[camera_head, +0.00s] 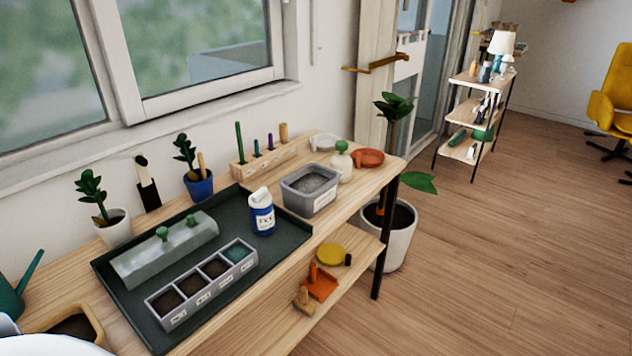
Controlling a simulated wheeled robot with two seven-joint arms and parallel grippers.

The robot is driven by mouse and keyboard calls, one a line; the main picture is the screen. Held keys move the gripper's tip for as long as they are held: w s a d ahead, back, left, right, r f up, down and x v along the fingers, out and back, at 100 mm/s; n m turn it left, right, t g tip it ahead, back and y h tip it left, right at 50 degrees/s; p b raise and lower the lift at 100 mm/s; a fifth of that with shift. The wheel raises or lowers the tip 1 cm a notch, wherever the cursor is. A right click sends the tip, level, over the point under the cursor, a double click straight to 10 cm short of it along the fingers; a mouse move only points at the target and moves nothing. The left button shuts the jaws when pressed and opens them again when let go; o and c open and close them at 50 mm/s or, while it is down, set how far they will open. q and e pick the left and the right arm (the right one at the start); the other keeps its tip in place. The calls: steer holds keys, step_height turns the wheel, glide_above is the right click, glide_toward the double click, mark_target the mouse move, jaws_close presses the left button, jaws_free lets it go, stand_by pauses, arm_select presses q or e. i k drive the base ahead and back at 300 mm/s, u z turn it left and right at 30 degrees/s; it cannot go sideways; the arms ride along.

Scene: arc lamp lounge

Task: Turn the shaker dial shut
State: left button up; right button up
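The shaker (262,217) is a small blue bottle with a white label and a pale top. It stands upright on the dark tray (283,237) on the wooden bench, just left of a grey tub. Its dial is too small to make out, so I cannot tell whether it is open or shut. Neither of my grippers shows in the head view. A smooth white shape at the bottom left corner may be part of my own body.
A seed tray (205,289) with soil cells and a translucent cover (165,252) lie on the tray. The grey tub (310,190) stands close right of the shaker. Potted plants, including a blue pot (198,186), line the back. Open tray surface lies in front of the shaker.

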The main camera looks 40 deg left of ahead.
mark_target(262, 199)
steer(key=z, duration=0.05)
steer(key=i, duration=1)
steer(key=u, duration=1.75)
